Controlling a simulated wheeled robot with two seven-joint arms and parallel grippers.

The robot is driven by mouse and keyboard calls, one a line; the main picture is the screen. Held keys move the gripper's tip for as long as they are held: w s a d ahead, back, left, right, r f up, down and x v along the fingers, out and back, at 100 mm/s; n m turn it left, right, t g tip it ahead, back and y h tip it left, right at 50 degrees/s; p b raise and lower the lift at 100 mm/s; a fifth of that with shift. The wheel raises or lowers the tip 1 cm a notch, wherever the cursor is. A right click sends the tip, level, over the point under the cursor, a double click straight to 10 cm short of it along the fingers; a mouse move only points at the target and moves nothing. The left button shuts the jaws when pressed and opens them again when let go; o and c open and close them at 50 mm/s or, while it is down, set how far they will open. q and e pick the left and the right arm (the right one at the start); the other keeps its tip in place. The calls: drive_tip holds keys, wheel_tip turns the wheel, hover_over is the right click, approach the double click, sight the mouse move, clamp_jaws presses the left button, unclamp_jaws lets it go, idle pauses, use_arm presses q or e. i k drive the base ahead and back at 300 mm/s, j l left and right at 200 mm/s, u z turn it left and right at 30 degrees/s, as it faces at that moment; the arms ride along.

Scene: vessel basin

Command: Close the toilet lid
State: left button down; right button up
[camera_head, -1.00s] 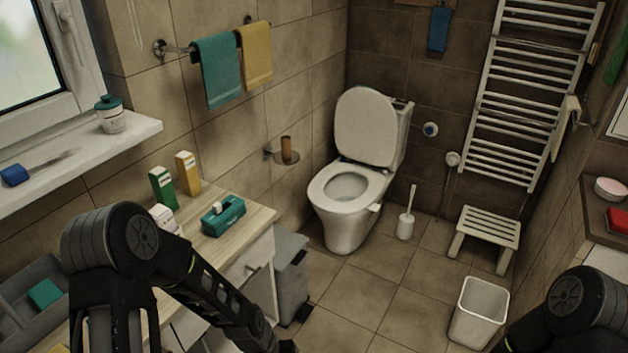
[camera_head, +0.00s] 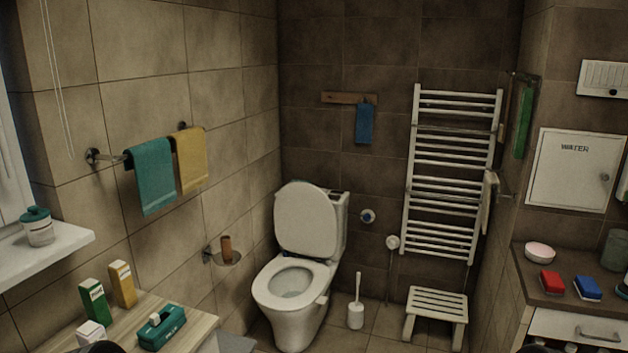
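The white toilet (camera_head: 290,308) stands in the far corner, against the dark tiled back wall. Its lid (camera_head: 306,220) is raised and leans back against the cistern. The seat (camera_head: 292,287) is down on the bowl, and the bowl opening shows through it. Neither of my grippers shows in this view. A small dark piece at the bottom left edge may be part of my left arm.
A wooden-topped cabinet (camera_head: 196,326) with boxes stands at the lower left. A toilet brush (camera_head: 356,310) and slatted stool (camera_head: 437,304) stand right of the toilet. A paper holder (camera_head: 224,256) juts from the left wall. A counter (camera_head: 548,288) lies at right.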

sight(304, 216)
drive_tip(key=i+z, duration=0.15)
drive_tip(key=i, duration=0.35)
drive_tip(key=i+z, duration=0.15)
drive_tip(key=i, duration=0.4)
drive_tip(key=i+j+z, duration=0.15)
drive_tip(key=i, duration=0.35)
drive_tip(key=i+j+z, duration=0.1)
drive_tip(key=i, duration=0.4)
drive_tip(key=i+j+z, duration=0.15)
drive_tip(key=i+j, duration=0.15)
drive_tip(key=i, duration=0.2)
drive_tip(key=i+j+z, duration=0.15)
drive_tip(key=i, duration=0.3)
drive_tip(key=j, duration=0.1)
